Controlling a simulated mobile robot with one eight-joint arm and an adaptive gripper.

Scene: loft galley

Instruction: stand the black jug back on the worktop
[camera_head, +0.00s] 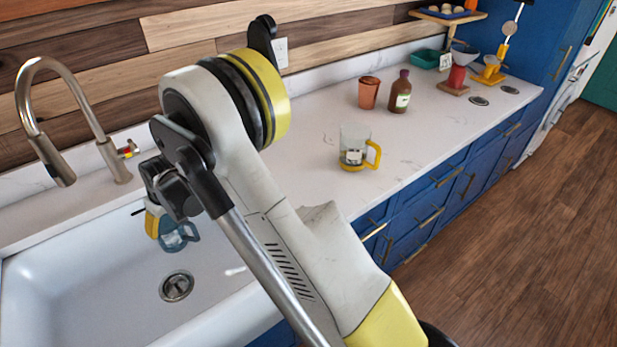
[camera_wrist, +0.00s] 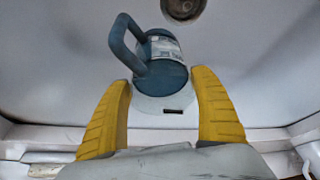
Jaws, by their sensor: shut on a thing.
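My gripper (camera_head: 158,222) is over the sink basin at the left of the head view, pointing down. Its yellow fingers also show in the wrist view (camera_wrist: 162,80), shut on a dark teal-blue jug with a loop handle and a pale label (camera_wrist: 163,76). The jug also shows below the fingers in the head view (camera_head: 177,240), partly hidden by them. I see no jug that is plainly black. The white marble worktop (camera_head: 430,120) runs to the right of the sink. A clear jug with a yellow handle (camera_head: 355,147) stands upright on it.
The sink (camera_head: 100,290) has a round drain (camera_head: 176,286) and a curved tap (camera_head: 70,75) behind. A copper cup (camera_head: 368,93) and brown bottle (camera_head: 400,92) stand further back. Worktop around the clear jug is free.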

